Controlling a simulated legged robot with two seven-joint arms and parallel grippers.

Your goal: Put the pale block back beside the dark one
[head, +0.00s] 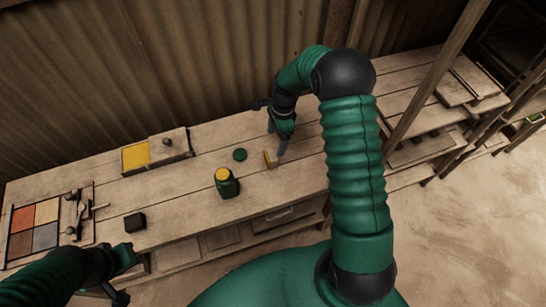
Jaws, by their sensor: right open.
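A small dark block (135,222) sits on the left part of the wooden bench, near its front edge. A small pale tan block (268,158) stands on the bench further right. My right gripper (283,150) points down just to the right of the pale block and is open; whether it touches the block is hard to tell. My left gripper (128,262) is low at the front edge of the bench, below the dark block, and its fingers are not clear. The two blocks are far apart.
A green jar (228,187) with yellow contents stands between the blocks, its green lid (240,155) behind it. A box with yellow inside (136,157) and a half-covering lid (169,145) lies at the back. A tray of coloured tiles (47,211) is at the left.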

